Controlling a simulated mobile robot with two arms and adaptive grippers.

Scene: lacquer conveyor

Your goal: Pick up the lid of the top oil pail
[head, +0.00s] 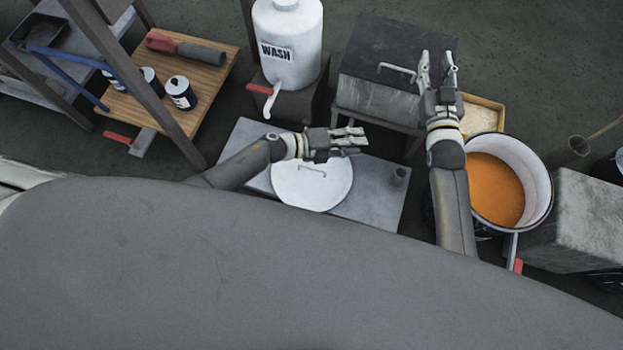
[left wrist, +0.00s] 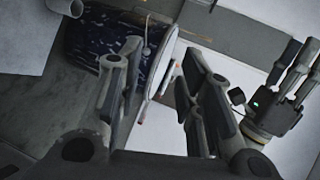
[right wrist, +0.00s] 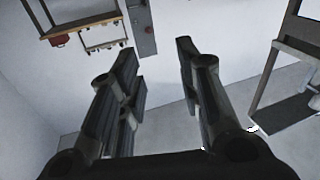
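My left gripper (head: 358,140) is open and empty, over the lid's far right edge, with part of the arm covering the lid's far side. In the left wrist view, a dark patterned drum-like thing (left wrist: 108,42) with a pale rim (left wrist: 163,62) shows beyond the open fingers; I cannot tell whether this is the lidded pail. My right gripper (head: 437,66) is open and empty, pointing away beside a dark box, and its spread fingers also show in the right wrist view (right wrist: 157,55).
An open pail of orange liquid (head: 496,190) stands right of my right arm. A white WASH jug (head: 288,40) and a dark handled box (head: 375,95) stand behind.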

